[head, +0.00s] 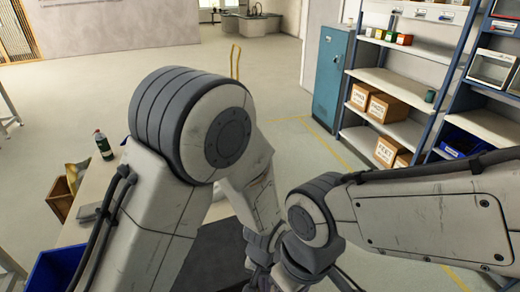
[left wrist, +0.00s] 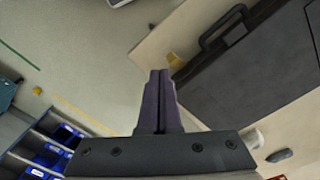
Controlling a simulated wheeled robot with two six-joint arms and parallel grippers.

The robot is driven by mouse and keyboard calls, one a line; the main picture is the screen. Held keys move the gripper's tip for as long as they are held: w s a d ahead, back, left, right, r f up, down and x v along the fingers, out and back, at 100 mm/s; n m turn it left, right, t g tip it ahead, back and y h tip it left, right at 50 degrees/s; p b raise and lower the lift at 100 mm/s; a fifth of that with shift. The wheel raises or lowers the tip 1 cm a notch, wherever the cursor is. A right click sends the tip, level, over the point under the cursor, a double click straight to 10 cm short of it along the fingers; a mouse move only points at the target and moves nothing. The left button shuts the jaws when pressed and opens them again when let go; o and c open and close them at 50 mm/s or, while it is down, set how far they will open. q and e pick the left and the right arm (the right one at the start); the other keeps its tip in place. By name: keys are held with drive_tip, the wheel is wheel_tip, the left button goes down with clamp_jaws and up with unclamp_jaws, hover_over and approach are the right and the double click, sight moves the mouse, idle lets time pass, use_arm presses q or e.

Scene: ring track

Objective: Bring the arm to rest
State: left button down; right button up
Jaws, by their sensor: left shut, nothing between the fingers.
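My left gripper (left wrist: 160,75) shows in the left wrist view with its two purple-grey fingers closed together and nothing between them. It is over the edge of a pale table (left wrist: 185,30), beside a dark flat case (left wrist: 250,80) with a handle. In the head view my left arm rises large from the lower left and bends down toward the middle. My right arm comes in from the right, and the two wrists overlap in the picture near the bottom centre. The fingers of both grippers are hidden in the head view.
A green bottle (head: 103,145) and a dark blue bin (head: 55,270) are at the left. A teal locker (head: 330,75) and shelving with cardboard boxes (head: 387,108) stand at the right. Open floor (head: 270,80) lies beyond the table. Blue bins (left wrist: 68,133) show in the left wrist view.

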use_arm(q)
drive_tip(key=s+a+r+m+b, duration=0.1)
drive_tip(key=s+a+r+m, duration=0.1)
drive_tip(key=s+r, duration=0.3)
drive_tip(key=s+a+r+m+b, duration=0.1)
drive_tip(key=s+a+r, duration=0.3)
drive_tip(key=r, duration=0.5)
drive_tip(key=shift+s+m+h+b, duration=0.4)
drive_tip(key=shift+s+b, duration=0.2)
drive_tip(key=shift+s, duration=0.4)
drive_tip(key=c, duration=1.5)
unclamp_jaws()
drive_tip(key=shift+r, duration=0.1)
drive_tip(key=shift+c, duration=0.2)
